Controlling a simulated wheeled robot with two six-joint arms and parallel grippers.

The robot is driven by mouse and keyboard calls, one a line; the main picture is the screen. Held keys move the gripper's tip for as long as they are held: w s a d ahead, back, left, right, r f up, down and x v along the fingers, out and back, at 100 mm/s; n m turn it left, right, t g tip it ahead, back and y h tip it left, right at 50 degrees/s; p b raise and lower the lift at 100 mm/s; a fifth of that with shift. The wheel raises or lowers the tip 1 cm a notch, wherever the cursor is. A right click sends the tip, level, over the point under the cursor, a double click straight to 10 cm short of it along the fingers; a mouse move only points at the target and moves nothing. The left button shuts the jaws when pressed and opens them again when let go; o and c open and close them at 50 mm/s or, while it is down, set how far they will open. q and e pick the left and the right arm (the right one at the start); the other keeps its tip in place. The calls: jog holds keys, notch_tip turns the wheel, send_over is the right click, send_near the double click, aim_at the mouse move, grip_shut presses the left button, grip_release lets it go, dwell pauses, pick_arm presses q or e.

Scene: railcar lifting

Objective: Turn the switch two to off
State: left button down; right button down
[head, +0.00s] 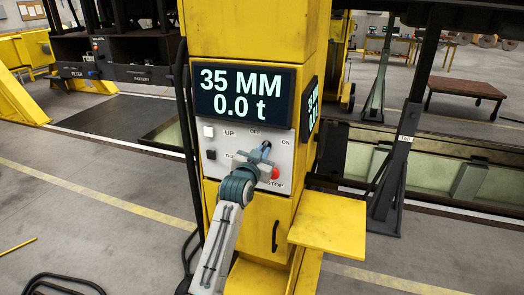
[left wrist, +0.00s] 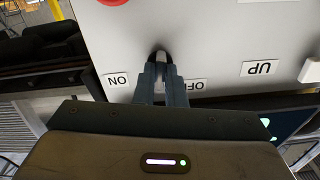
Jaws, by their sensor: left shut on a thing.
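A yellow lifting column carries a light grey control panel (head: 222,165) with OFF and ON labels at its upper right. My left gripper (head: 263,153) is at the switch below these labels and hides most of it in the head view. In the left wrist view, upside down, the left gripper's fingers (left wrist: 162,75) are shut on the dark switch knob (left wrist: 161,54). The ON label (left wrist: 117,80) is left of the fingers and the OFF label (left wrist: 194,86), partly covered, is right of them. The knob's exact pointing is hard to tell. My right gripper is not in view.
A red STOP button (head: 275,172) sits just below the gripper. A white UP button (head: 208,132) and a black button (head: 211,155) are on the panel's left. The display (head: 243,94) reads 35 MM and 0.0 t. A yellow shelf (head: 328,224) juts out at lower right.

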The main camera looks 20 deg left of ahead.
pick_arm(q)
jog(key=shift+n, duration=1.1)
jog(key=c, duration=1.5)
grip_release()
jog(key=s+b, duration=0.3)
jog(key=s, duration=0.7)
jog(key=shift+s+a, duration=0.15)
jog(key=shift+s, duration=0.25)
